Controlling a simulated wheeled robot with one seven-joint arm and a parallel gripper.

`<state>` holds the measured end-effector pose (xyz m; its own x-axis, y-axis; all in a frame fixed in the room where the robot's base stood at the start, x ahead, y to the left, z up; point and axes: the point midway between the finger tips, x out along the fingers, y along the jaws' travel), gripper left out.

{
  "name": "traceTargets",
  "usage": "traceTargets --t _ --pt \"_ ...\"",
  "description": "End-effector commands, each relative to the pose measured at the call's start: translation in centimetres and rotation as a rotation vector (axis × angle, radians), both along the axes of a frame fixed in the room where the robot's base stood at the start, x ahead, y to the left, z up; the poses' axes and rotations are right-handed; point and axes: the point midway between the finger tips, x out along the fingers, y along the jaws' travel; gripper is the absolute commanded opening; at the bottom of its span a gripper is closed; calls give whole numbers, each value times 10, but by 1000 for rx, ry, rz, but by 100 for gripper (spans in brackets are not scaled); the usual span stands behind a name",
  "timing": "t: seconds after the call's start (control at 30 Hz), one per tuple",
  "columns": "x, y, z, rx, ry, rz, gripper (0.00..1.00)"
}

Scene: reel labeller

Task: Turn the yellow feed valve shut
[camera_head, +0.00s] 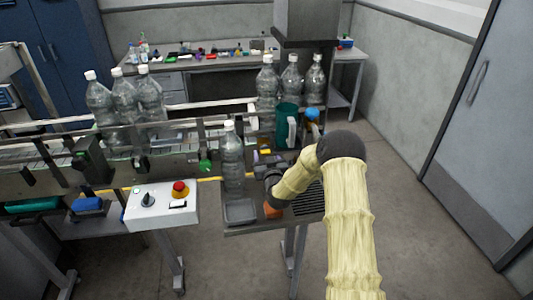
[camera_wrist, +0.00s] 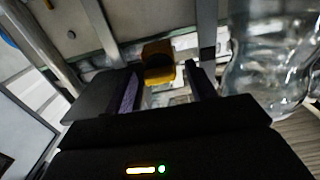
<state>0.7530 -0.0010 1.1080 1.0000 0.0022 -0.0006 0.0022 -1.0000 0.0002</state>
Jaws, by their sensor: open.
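The yellow feed valve (camera_wrist: 158,62) shows in the wrist view as a small yellow handle, darker orange-brown on its upper part. It lies ahead of my gripper (camera_wrist: 163,82), between the two finger lines. The jaws are open, one finger to each side. I cannot tell whether the fingertips touch the handle. In the head view a small yellow piece (camera_head: 265,151) shows just beyond my gripper (camera_head: 264,166), which is partly hidden by my wrist. The handle's exact angle is hard to read.
A clear bottle (camera_head: 232,160) stands left of my gripper; a bottle (camera_wrist: 268,65) is close on the right in the wrist view. A green jug (camera_head: 286,125) stands behind. A white control box (camera_head: 160,208) with a red button is at left. The floor at right is clear.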

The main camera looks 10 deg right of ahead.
Motion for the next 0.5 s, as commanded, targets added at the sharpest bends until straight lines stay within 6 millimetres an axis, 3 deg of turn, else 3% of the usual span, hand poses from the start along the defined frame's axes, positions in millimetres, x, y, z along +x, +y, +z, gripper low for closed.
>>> traceTargets --t 0.3,0.5 --pt "3 -1 0 0 0 -2 56" --pt "3 -1 0 0 0 -2 19"
